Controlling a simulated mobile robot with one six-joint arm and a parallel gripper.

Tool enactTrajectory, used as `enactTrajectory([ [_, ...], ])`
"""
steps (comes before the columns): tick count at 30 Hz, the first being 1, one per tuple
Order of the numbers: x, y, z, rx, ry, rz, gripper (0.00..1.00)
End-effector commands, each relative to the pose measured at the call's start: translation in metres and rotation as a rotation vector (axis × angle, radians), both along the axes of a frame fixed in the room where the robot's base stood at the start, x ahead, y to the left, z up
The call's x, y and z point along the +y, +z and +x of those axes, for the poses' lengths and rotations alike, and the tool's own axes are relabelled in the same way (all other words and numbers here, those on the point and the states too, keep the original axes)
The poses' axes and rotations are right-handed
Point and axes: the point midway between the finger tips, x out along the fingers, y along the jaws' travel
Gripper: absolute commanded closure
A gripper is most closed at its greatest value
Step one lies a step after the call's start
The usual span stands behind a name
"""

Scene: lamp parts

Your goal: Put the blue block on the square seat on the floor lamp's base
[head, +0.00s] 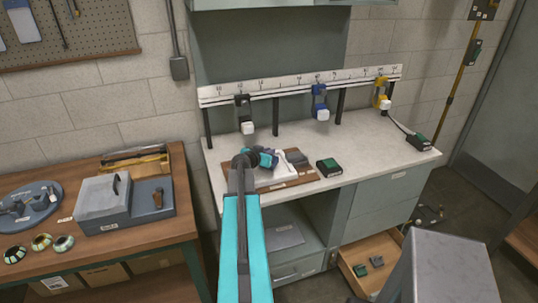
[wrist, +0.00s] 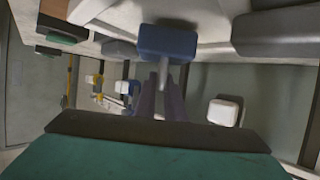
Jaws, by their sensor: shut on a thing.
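My gripper (head: 266,158) is over the workbench, above a brown board with a white tray, at the end of my teal arm. In the wrist view, my gripper (wrist: 162,80) is shut on the blue block (wrist: 167,41) by its thin grey stem. The block lies against or close to the pale tray surface; I cannot tell if it touches. In the head view my gripper hides the block. The floor lamp has a yellow pole (head: 459,65) at the right. Its dark base (head: 430,214) stands on the floor, partly visible past the bench; its square seat is too small to make out.
A grey block (head: 297,157) lies by the tray (head: 287,172). A black-and-green block (head: 328,168) stands right of the board. Clamped lamps hang along the back rail (head: 300,87). An open drawer (head: 368,262) juts out below. The bench's right part is mostly clear.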

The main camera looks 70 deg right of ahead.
Motion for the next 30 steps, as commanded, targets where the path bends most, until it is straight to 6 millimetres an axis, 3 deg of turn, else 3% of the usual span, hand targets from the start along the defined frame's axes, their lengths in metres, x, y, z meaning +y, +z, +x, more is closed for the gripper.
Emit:
enactTrajectory([
  [26, -0.003, -0.01, -0.004, 0.002, -0.004, -0.003, 1.0],
  [27, -0.003, -0.013, -0.005, 0.0, -0.006, 0.0, 0.86],
  [30, -0.003, -0.013, -0.005, 0.0, -0.006, 0.0, 0.72],
])
